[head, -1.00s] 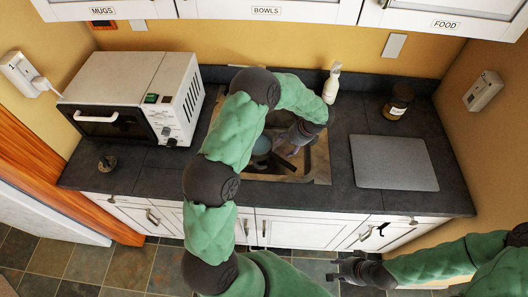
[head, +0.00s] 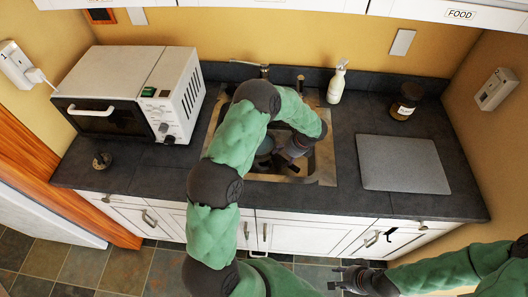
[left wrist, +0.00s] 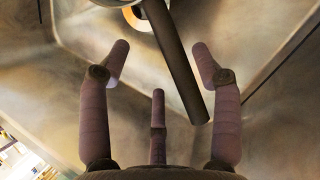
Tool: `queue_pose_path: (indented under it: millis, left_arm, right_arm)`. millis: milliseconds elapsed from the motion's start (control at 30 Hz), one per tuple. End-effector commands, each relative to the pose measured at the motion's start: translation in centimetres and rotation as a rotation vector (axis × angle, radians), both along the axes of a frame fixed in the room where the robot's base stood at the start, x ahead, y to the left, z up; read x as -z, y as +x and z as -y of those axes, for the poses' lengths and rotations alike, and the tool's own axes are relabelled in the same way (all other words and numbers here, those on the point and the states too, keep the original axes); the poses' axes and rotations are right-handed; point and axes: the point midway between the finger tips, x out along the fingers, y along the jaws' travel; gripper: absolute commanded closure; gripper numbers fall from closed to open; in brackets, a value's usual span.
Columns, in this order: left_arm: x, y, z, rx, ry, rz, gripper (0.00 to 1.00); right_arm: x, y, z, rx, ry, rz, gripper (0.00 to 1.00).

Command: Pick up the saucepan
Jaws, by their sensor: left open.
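The saucepan (head: 265,147) is in the sink (head: 318,176), partly hidden behind my left arm. My left gripper (head: 288,157) is down in the sink just right of the pan. In the left wrist view the pan's long dark handle (left wrist: 177,65) slants down between the spread fingers of my left gripper (left wrist: 161,60), with its end near the right finger. The fingers are open and not closed around the handle. My right gripper (head: 340,279) is low at the right, in front of the cabinets, its fingers apart and empty.
A microwave (head: 130,95) stands left of the sink, with a small dark object (head: 102,160) in front. A white soap bottle (head: 337,82) is behind the sink. A dark jar (head: 406,101) and a grey board (head: 402,164) are to the right.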

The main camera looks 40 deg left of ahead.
Motion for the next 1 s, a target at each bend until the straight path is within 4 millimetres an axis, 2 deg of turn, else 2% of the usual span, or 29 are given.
queue_pose_path:
  millis: [400, 1000]
  left_arm:
    - [4.6, 0.1, -1.5, -0.003, 0.000, -0.001, 0.36]
    - [5.1, 0.1, -1.6, -0.001, 0.000, 0.000, 0.36]
  right_arm:
    - [1.0, 0.0, 0.0, 0.000, 0.000, 0.000, 0.62]
    - [1.2, 0.0, 0.0, 0.000, 0.000, 0.000, 0.62]
